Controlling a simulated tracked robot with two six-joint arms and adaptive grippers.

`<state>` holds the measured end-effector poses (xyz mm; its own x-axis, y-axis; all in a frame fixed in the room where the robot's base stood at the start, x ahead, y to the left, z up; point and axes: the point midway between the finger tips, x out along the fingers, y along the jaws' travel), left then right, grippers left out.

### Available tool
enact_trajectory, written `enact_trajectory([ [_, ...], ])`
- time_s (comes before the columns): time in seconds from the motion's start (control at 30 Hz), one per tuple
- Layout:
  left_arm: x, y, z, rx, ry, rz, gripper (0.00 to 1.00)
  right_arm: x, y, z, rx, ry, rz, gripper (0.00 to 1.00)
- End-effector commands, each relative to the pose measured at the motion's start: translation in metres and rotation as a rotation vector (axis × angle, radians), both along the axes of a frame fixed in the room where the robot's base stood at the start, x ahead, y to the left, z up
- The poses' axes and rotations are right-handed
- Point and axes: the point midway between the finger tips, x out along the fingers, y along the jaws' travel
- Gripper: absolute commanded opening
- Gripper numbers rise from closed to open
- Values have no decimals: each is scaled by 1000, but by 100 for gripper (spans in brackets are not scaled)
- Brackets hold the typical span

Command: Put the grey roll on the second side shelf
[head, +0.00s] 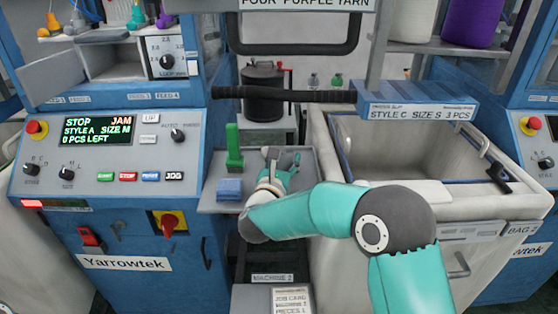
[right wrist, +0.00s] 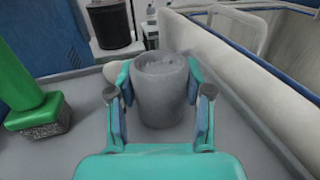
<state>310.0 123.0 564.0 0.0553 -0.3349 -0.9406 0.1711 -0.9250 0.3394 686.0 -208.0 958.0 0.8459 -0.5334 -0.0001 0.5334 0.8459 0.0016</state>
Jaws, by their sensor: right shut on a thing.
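The grey roll (right wrist: 160,90) is an upright grey cylinder in the right wrist view. My right gripper (right wrist: 162,100) is shut on it, with one finger on each side. In the head view my right gripper (head: 281,172) is over the grey side shelf (head: 222,206), near the shelf's right part. The roll is mostly hidden there by the gripper. In the right wrist view the roll's base is close over the grey shelf surface (right wrist: 85,145); I cannot tell whether it touches. My left gripper is not in view.
A green-handled brush (head: 234,150) and a blue block (head: 229,189) are on the shelf's left part. A large pale bin (head: 440,205) stands to the right. A dark canister (head: 264,92) is behind. A black bar (head: 285,94) crosses above the shelf.

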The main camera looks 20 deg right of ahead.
Motion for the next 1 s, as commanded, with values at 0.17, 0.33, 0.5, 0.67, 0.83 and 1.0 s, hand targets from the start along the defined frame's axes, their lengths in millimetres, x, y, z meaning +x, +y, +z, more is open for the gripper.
enact_trajectory([
  [0.17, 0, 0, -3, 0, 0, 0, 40, 0, 0, -2, 0, 0, 0, 29],
  [0.33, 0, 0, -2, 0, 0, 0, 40, 0, 0, -1, 0, 1, 1, 72],
  [0.5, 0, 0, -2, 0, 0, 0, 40, 0, 1, -1, 0, 1, 1, 75],
  [0.67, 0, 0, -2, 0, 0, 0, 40, 0, 1, 0, 0, 1, 1, 75],
  [0.83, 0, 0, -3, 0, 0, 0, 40, -5, 6, -1, 0, 1, 4, 75],
  [1.0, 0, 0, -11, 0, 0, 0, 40, -29, 21, -1, -1, 1, 7, 75],
])
